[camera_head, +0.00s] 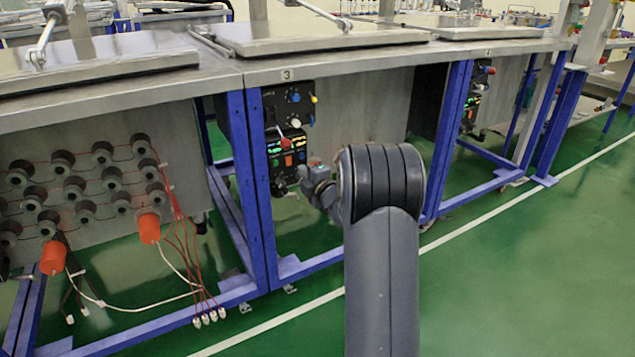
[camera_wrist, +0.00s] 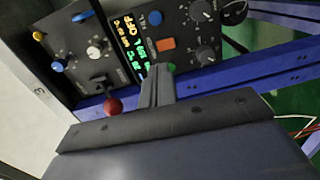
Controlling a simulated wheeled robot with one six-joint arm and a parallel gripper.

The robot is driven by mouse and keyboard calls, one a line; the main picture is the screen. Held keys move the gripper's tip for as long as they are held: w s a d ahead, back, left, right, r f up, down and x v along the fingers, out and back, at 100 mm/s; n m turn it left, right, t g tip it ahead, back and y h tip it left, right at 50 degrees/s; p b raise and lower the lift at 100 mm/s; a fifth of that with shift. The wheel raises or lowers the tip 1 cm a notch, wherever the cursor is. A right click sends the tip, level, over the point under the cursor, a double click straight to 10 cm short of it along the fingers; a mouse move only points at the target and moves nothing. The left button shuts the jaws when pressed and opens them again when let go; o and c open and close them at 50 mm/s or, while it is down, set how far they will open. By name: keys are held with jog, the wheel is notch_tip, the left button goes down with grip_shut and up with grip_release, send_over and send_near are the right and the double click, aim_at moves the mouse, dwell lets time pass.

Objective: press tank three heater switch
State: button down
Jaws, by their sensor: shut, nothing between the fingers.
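Tank three, labelled 3 (camera_head: 286,75), has a black control panel (camera_head: 273,147) under its rim. In the wrist view the panel (camera_wrist: 183,16) appears turned on its side, with a lit display (camera_wrist: 130,40), an orange switch (camera_wrist: 166,44) and several black knobs. The orange switch also shows in the head view (camera_head: 289,160); its label is not readable. My gripper (camera_wrist: 158,70) is shut and empty, its tips in front of the panel just below the orange switch in the wrist view. Contact cannot be told. In the head view my wrist partly hides the panel's lower right.
A red ball-ended lever (camera_wrist: 112,106) is left of my fingers in the wrist view. An upper panel (camera_wrist: 68,40) carries blue, yellow and white knobs. Blue frame posts (camera_head: 262,190) stand left of the panels. Green floor (camera_head: 540,260) is open at right.

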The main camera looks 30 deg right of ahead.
jog(key=s, duration=0.6)
jog(key=shift+r+p, duration=0.15)
jog(key=shift+p, duration=0.3)
jog(key=shift+d, duration=0.1)
